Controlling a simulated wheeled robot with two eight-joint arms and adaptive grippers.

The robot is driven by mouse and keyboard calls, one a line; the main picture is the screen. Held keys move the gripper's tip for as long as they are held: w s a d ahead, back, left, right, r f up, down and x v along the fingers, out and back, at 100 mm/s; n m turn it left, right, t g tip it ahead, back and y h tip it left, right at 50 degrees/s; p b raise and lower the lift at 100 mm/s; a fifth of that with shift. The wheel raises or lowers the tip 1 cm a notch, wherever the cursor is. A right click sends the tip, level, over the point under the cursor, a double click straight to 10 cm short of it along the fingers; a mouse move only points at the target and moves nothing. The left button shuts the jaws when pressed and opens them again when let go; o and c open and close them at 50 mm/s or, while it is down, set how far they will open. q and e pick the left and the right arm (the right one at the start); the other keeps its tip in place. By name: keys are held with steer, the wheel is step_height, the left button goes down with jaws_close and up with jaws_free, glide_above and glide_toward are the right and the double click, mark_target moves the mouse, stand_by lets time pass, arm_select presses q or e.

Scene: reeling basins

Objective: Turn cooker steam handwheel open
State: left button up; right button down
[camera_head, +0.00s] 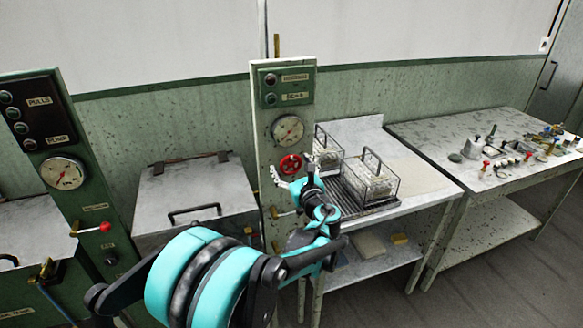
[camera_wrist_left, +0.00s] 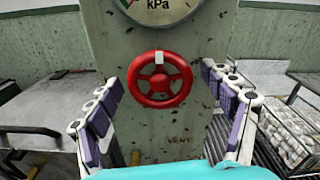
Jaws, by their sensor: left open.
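The red steam handwheel (camera_head: 291,165) is on the front of the green cooker column (camera_head: 262,140), below a round gauge. In the left wrist view the red handwheel (camera_wrist_left: 160,79) faces me, with a white mark at its top. My left gripper (camera_head: 295,187) reaches up to the column just below the wheel. In the left wrist view its fingers (camera_wrist_left: 165,110) are spread wide, one on each side of the wheel, and neither visibly touches it. They hold nothing. My right gripper is not in view.
A metal cooker box (camera_head: 195,200) with a handle stands left of the column. Wire baskets (camera_head: 370,180) stand on a bench at right. A second green column (camera_head: 75,190) with a red-knobbed lever is at the far left. A cluttered table (camera_head: 440,150) stands further right.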

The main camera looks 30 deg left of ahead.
arm_select(q)
steer(key=shift+c, duration=0.3)
steer(key=c, duration=1.1)
